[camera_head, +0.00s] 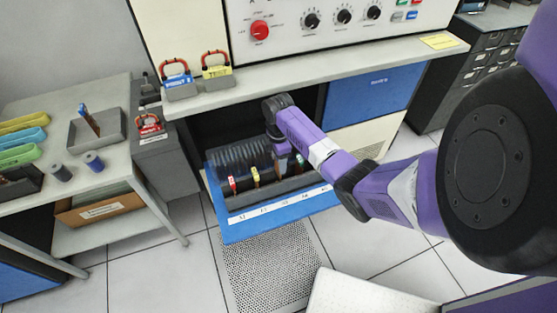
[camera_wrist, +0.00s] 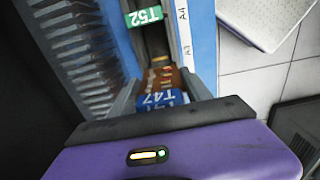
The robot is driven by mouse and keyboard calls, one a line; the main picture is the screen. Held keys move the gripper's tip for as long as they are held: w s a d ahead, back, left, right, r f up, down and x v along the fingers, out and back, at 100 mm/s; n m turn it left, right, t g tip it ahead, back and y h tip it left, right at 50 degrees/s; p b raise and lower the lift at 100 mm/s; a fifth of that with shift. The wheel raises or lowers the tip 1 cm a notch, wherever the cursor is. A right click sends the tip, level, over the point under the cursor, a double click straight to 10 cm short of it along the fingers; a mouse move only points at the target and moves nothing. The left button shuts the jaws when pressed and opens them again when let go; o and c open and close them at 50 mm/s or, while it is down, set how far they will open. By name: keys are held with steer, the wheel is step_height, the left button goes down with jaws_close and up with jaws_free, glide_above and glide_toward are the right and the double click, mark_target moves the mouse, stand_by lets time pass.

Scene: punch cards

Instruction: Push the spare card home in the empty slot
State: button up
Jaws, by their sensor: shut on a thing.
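A card (camera_wrist: 160,98) with a blue label reading T47 and a reddish-brown part is between the fingers of my gripper (camera_wrist: 163,88) in the wrist view. My gripper is shut on it, over the open drawer's card rack. Its lower edge is hidden, so I cannot tell how deep it sits in a slot. The green-labelled T52 card (camera_wrist: 145,16) stands beyond it. In the head view, the rack (camera_head: 268,190) holds a red-tagged card (camera_head: 232,184), a yellow-tagged card (camera_head: 256,176) and a green-tagged card (camera_head: 300,161). My wrist hides the fingertips there.
The blue drawer front (camera_head: 265,222) carries a white label strip. A shelf edge (camera_head: 330,77) overhangs the rack. The tiled floor in front has a perforated panel (camera_head: 270,270).

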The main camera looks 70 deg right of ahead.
steer(key=shift+f+b, duration=1.9)
steer(key=shift+f, duration=1.3)
stand_by(1.4)
steer(key=o, duration=1.4)
steer(key=shift+s+a+f, duration=0.1)
steer(key=shift+f, duration=0.05)
step_height(320, 180, up, 8)
steer(key=shift+r, duration=0.1)
steer(key=shift+d, duration=0.2)
